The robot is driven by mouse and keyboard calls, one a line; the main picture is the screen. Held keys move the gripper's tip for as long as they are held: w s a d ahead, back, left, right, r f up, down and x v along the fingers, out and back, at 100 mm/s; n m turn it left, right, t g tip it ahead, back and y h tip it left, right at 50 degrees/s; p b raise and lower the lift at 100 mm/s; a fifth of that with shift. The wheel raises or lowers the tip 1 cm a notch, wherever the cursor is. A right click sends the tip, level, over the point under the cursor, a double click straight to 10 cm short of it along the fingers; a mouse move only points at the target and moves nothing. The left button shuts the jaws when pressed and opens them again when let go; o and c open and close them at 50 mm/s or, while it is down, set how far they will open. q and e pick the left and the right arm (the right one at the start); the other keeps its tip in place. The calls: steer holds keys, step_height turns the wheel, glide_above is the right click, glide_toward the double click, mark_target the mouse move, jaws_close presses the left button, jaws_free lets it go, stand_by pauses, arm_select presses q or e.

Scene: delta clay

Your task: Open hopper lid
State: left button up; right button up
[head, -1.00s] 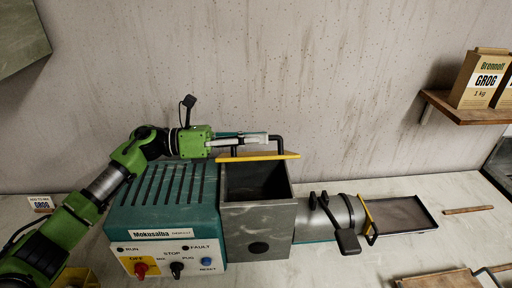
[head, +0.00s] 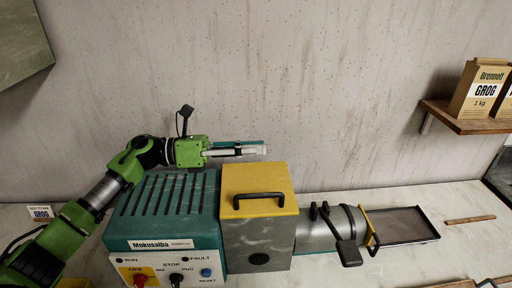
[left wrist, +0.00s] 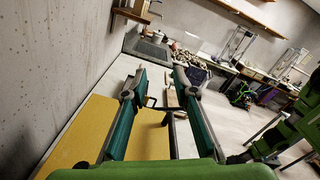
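The hopper (head: 258,255) is a grey box on the teal Mokusalba machine (head: 165,225). Its yellow lid (head: 270,182) lies shut over the top, with the black bar handle (head: 258,196) facing up. My left gripper (head: 262,149) is behind and above the lid's back edge, pointing right, apart from the handle. In the left wrist view its teal fingers (left wrist: 158,95) are spread with nothing gripped; the yellow lid (left wrist: 80,135) and black handle (left wrist: 158,106) show below and beyond them. My right gripper is not in view.
The stained wall (head: 330,90) is close behind my left gripper. A grey barrel (head: 328,232) and a tray (head: 405,222) extend right of the hopper. A shelf (head: 470,126) with GROG bags (head: 483,90) is at the right. A GROG card (head: 40,212) stands at the left.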

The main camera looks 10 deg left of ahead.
arm_select(q)
steer(key=s+a, duration=0.2)
steer(key=a, duration=0.9)
